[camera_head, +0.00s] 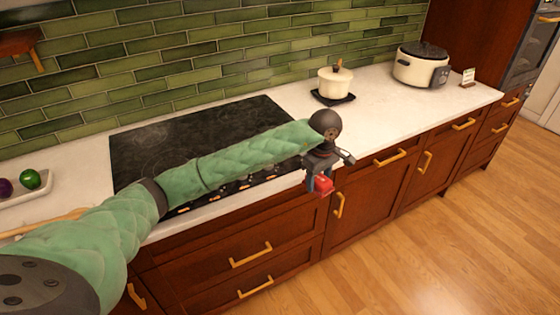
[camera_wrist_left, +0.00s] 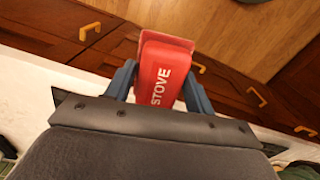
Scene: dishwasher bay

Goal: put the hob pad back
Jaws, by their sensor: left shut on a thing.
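The hob pad is a red block marked "STOVE" (camera_wrist_left: 163,75). It also shows as a small red shape in the head view (camera_head: 323,184). My left gripper (camera_head: 318,172) is shut on it, with one blue finger on each side in the left wrist view (camera_wrist_left: 160,85). The gripper holds the pad in the air in front of the counter's front edge, near the right end of the black hob (camera_head: 150,150). My left arm covers part of the hob. My right gripper does not show.
A cream pot (camera_head: 334,84) stands on a dark mat behind the gripper. A rice cooker (camera_head: 415,68) and a small card (camera_head: 468,75) stand farther right. The white counter (camera_head: 385,110) is clear between them and the front edge. Drawers with brass handles (camera_head: 250,255) lie below.

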